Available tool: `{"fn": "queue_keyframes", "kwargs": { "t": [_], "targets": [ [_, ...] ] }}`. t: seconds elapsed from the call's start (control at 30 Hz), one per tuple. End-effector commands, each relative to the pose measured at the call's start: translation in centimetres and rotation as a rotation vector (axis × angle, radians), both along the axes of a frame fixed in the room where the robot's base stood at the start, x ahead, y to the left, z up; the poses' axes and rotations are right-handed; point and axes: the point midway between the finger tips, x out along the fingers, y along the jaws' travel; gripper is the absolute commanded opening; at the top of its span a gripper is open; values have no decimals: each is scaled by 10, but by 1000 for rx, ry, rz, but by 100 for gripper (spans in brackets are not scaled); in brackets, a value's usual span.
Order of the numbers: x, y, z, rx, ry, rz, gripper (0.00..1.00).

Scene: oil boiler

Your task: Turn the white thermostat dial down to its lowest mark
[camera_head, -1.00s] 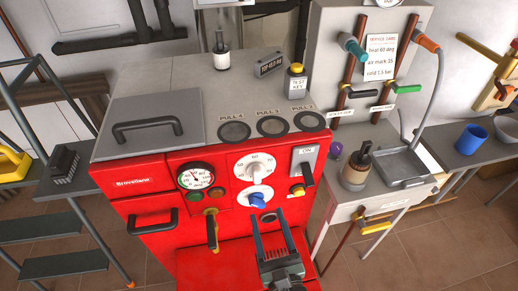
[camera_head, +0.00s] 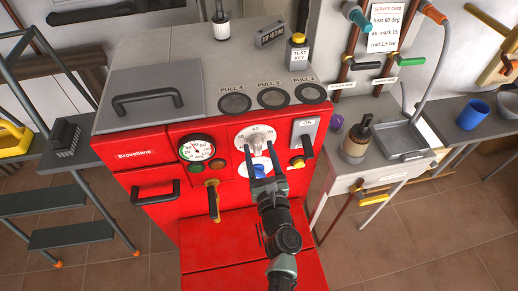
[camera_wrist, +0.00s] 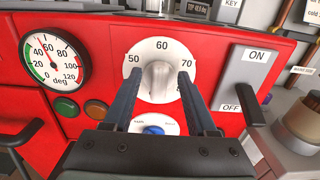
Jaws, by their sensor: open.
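The white thermostat dial (camera_head: 257,140) is on the red boiler front, partly covered by my gripper in the head view. In the wrist view the dial (camera_wrist: 161,68) shows the marks 50, 60 and 70, with 60 at the top and a raised grip bar in its middle. My gripper (camera_head: 260,152) is open in front of the dial. In the wrist view its two fingers (camera_wrist: 160,92) reach toward the lower left and lower right of the dial, one on each side of the grip bar. I cannot tell whether they touch it.
A blue knob (camera_wrist: 153,130) on a white plate sits just below the dial. A round gauge (camera_wrist: 54,60) is to the left, above green and orange buttons. An ON/OFF lever (camera_wrist: 247,95) is close on the right.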

Motion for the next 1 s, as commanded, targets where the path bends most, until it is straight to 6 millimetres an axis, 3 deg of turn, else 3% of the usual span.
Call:
{"fn": "queue_keyframes", "kwargs": {
  "t": [0.43,0.73,1.0],
  "targets": [
    [9,2,0,-1,0,1,56],
    [9,2,0,-1,0,1,2],
    [9,2,0,-3,-1,1,0]
  ]
}}
